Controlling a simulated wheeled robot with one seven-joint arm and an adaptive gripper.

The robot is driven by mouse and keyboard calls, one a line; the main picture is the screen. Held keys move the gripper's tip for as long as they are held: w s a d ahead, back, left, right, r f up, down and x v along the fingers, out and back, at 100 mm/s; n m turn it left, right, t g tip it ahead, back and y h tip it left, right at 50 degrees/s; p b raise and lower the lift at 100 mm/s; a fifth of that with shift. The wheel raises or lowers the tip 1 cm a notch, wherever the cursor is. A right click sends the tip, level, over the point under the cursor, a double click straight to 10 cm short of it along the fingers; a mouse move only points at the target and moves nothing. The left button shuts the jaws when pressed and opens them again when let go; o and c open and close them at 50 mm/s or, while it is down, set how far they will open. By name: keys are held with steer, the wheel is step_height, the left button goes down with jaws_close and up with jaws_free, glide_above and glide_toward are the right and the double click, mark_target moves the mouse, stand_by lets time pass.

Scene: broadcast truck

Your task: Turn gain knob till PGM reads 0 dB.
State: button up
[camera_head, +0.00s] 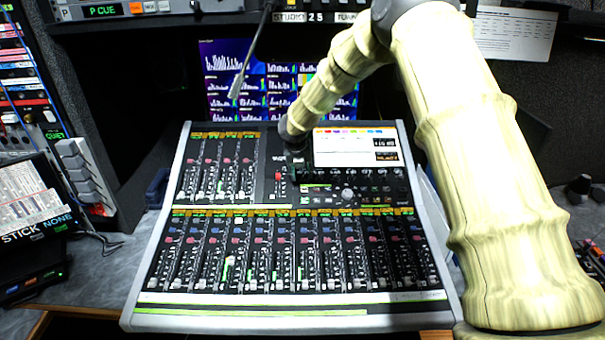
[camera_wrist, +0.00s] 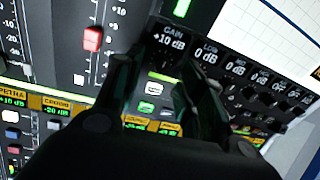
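The mixing console (camera_head: 300,313) lies under my arm in the head view. In the wrist view, a GAIN label (camera_wrist: 170,37) on its dark panel reads +10 dB. My gripper (camera_wrist: 157,68) is just below that label, its two dark fingers apart on either side. The gain knob cannot be made out; the area between and behind the fingers is dark. Whether the fingers touch it cannot be told. In the head view my gripper is dark and hard to separate from the panel beside the screen. No PGM readout is legible.
A red fader cap (camera_wrist: 93,38) stands left of the fingers. A row of labelled knobs (camera_wrist: 250,92) runs to the right below the console screen (camera_head: 345,146). Several faders fill the console's front. Monitors (camera_head: 280,85) stand behind it.

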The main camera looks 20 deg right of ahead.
mark_target(303, 177)
steer(key=shift+w+d+f, duration=0.15)
steer(key=shift+w+f, duration=0.35)
steer(key=shift+f, duration=0.2)
steer(key=shift+w+d+f, duration=0.1)
steer(key=shift+d+f, duration=0.1)
steer(key=shift+f, duration=0.1)
steer(key=shift+f+p, duration=0.15)
steer(key=shift+p, duration=0.2)
steer(key=shift+s+d, duration=0.1)
steer(key=shift+s, duration=0.25)
steer(key=shift+w+f, duration=0.35)
steer(key=shift+f, duration=0.1)
steer(key=shift+s+r, duration=0.1)
steer(key=shift+r, duration=0.05)
steer(key=shift+c, duration=0.6)
jaws_close()
